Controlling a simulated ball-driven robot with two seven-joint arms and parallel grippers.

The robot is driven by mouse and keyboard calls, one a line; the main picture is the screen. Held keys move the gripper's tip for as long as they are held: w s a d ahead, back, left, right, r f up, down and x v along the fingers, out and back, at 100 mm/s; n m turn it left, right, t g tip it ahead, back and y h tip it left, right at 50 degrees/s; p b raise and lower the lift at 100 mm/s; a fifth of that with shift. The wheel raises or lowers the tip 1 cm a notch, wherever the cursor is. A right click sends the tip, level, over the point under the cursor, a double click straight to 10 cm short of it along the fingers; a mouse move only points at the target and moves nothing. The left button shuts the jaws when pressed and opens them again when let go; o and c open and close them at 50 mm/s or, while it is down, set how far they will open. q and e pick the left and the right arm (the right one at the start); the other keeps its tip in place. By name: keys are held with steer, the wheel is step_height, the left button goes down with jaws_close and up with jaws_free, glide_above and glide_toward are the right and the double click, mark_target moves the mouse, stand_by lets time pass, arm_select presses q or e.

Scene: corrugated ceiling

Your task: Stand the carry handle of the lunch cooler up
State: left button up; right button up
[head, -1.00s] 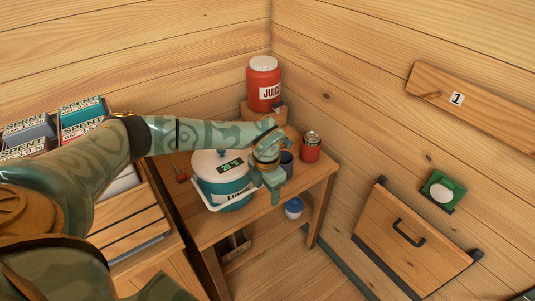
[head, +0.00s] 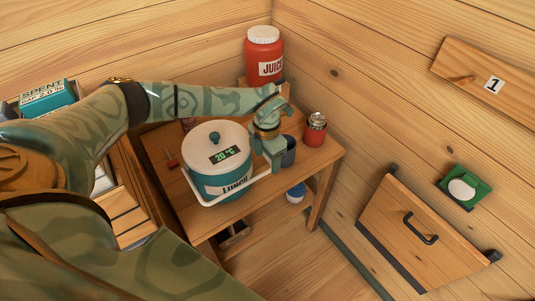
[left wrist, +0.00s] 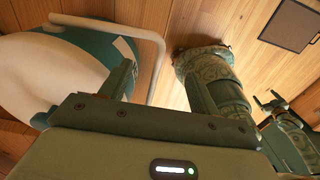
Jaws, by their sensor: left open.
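The lunch cooler (head: 218,180) is a round teal and white tub with a white lid, a teal knob and a display reading 20 °C. It stands upright on a small wooden table. Its white carry handle (head: 236,189) is swung down and juts out at the front of the tub. My left gripper (head: 272,163) is open at the right end of the handle, beside the cooler. In the left wrist view the handle (left wrist: 154,75) runs between the spread fingers (left wrist: 165,82), and the tub (left wrist: 45,75) fills the left side. I cannot tell whether either finger touches the handle.
A red juice jug (head: 264,58) stands at the table's back. A red can (head: 315,130) and a dark cup (head: 288,152) stand close right of my left gripper. A blue-and-white container (head: 296,192) sits lower down. Wooden walls close in behind and right.

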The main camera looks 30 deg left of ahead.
mark_target(267, 171)
arm_select(q)
step_height(267, 171, down, 4)
steer(key=b, duration=0.2)
steer(key=shift+s+b, duration=0.1)
steer(key=shift+b, duration=0.3)
steer(key=shift+f+b, duration=0.8)
steer(key=shift+f, duration=0.95)
steer(key=shift+c, duration=1)
steer(key=c, duration=1.1)
steer(key=shift+r+p, duration=1.35)
steer(key=shift+r, duration=0.25)
steer(key=shift+f, duration=0.1)
